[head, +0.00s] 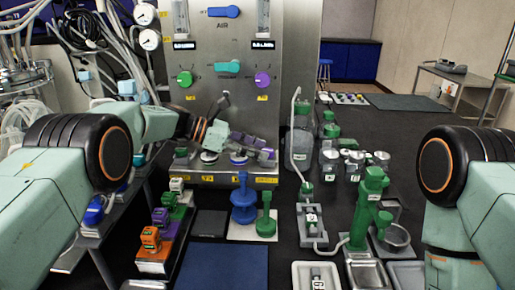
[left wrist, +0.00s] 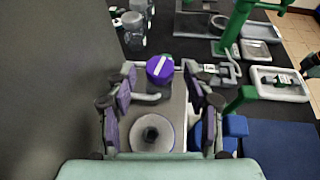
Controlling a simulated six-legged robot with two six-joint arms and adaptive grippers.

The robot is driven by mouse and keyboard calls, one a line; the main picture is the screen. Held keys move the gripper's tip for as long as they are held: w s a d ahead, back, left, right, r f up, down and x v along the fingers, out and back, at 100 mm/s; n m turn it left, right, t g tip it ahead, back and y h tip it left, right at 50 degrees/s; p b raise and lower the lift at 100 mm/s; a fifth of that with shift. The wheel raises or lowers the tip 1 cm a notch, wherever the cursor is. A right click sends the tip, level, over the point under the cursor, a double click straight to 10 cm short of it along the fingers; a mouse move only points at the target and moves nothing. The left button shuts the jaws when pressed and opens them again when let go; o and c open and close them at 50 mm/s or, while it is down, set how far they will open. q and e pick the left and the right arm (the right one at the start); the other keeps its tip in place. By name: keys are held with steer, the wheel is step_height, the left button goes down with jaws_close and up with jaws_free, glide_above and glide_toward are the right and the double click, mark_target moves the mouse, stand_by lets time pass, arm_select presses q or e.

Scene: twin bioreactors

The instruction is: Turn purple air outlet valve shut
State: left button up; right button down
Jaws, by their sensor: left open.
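The purple valve (left wrist: 160,69) is a round knob with a white line across its top. My left gripper (left wrist: 159,84) is open, with purple pads on both sides and nothing clamped. In the head view my left gripper (head: 240,143) is low in front of the panel, over its base ledge, and partly hides the knobs there. I cannot tell whether a finger touches the valve. My right gripper is out of view.
The grey panel (head: 206,50) bears a green knob (head: 185,78), a teal handle (head: 228,66), a blue handle (head: 224,11) and another purple knob (head: 263,79). A blue stacked part (head: 243,200) and green stands (head: 367,205) are in front and right. A grey round disc (left wrist: 151,132) lies below my gripper.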

arm_select(q)
steer(key=v, duration=1.1)
steer(key=shift+a+r, duration=0.2)
steer(key=shift+a, duration=0.15)
steer(key=shift+s+f, duration=0.1)
